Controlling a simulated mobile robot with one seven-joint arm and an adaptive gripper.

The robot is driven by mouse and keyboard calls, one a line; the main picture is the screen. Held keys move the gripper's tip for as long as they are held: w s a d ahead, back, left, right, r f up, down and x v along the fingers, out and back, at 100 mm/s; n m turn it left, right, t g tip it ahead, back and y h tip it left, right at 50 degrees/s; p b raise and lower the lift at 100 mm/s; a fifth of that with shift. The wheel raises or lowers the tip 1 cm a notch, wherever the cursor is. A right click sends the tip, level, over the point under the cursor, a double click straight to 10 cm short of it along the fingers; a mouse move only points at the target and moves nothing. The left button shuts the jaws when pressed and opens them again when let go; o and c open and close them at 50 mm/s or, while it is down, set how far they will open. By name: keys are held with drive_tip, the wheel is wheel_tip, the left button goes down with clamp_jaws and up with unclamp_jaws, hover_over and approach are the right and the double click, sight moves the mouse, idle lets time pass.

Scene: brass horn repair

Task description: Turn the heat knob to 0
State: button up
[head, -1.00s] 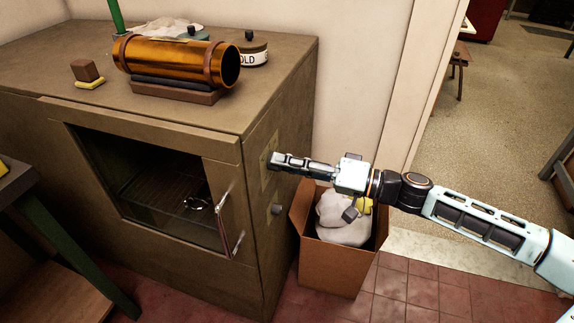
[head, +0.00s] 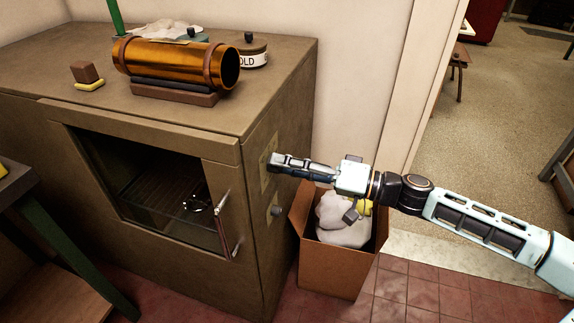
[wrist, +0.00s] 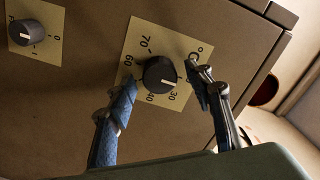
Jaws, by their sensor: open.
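The heat knob (wrist: 159,75) is a round dark knob on a cream plate (wrist: 133,52) marked °C with numbers such as 70 and 30. The plate is on the right side wall of the brown oven cabinet (head: 130,118). My gripper (wrist: 163,79) is open, with one blue-padded finger on either side of the knob in the wrist view. Whether the pads touch the knob, I cannot tell. I cannot read for certain which number the knob's mark points at. In the head view my gripper (head: 273,161) covers the knob.
A second knob (wrist: 25,32), on a 0–1 plate, is beside it and shows lower on the cabinet wall (head: 275,210). An open cardboard box (head: 330,268) with white bags stands below my arm. A brass tube (head: 170,62) lies on a cradle on top.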

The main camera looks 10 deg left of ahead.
drive_tip(key=s+d, duration=0.1)
drive_tip(key=d, duration=1.1)
drive_tip(key=shift+a, duration=0.1)
